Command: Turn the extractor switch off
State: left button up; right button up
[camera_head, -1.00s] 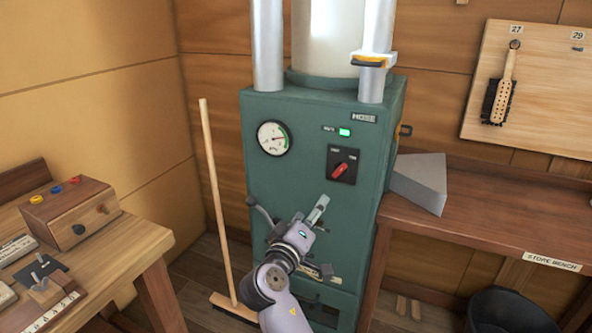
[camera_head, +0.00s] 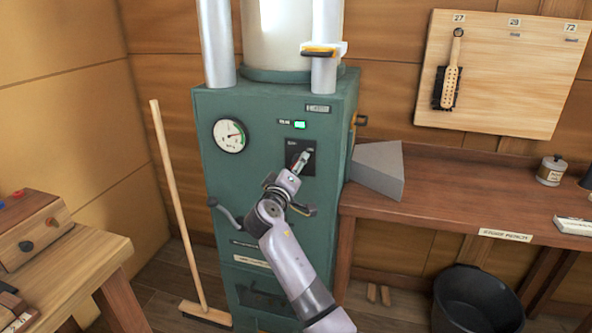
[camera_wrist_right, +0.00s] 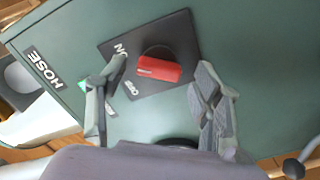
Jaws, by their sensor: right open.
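The extractor (camera_head: 225,190) is a green cabinet with a pressure gauge (camera_head: 229,136) and a lit green lamp (camera_head: 299,125). Its switch is a red rotary knob (camera_wrist_right: 160,68) on a black plate (camera_wrist_right: 118,50) in the right wrist view. In the head view my right gripper (camera_head: 304,160) covers the knob and part of the plate. My right gripper (camera_wrist_right: 160,100) is open, with one finger on each side of the red knob in the wrist view. I cannot tell whether the fingers touch it. My left gripper is not in view.
A grey wedge-shaped block (camera_head: 378,170) sits on the store bench (camera_head: 440,205) right of the cabinet. A lever (camera_head: 226,217) sticks out on the cabinet's left front. A broom (camera_head: 176,200) leans at the left. A black bucket (camera_head: 470,300) stands below the bench.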

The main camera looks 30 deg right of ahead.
jog(key=shift+w+d, duration=0.35)
jog(key=shift+d, duration=0.1)
jog(key=c, duration=1.2)
jog(key=shift+o, duration=0.2)
